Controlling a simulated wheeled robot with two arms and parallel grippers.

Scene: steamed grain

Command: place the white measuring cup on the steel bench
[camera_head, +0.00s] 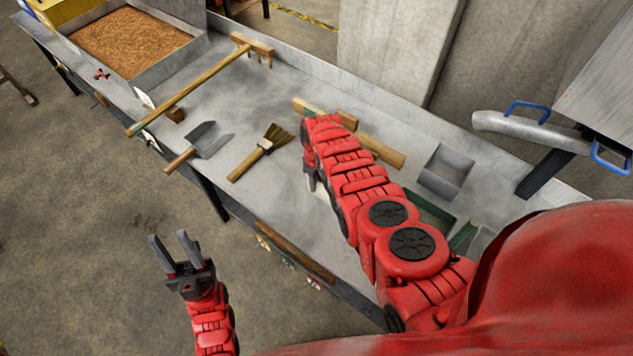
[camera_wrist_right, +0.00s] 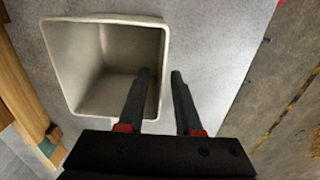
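The white measuring cup (camera_wrist_right: 84,72) is a square, open-topped, off-white container in the right wrist view, empty inside. It appears to rest on the grey steel bench (camera_head: 285,190). In the head view my right arm hides most or all of it. My right gripper (camera_wrist_right: 160,78) is over the cup's near right edge, with one finger over the cup's inside and the other outside its wall. A gap shows between the fingers; contact with the wall cannot be told. My left gripper (camera_head: 170,238) is open and empty, in front of the bench over the floor.
On the bench lie a brush (camera_head: 262,152), a dustpan-like scoop (camera_head: 208,139), a long wooden rake (camera_head: 200,85), wooden pieces (camera_head: 380,150) and a grey metal box (camera_head: 446,171). A grain tray (camera_head: 130,42) stands at the far left. Bare bench lies around the brush.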

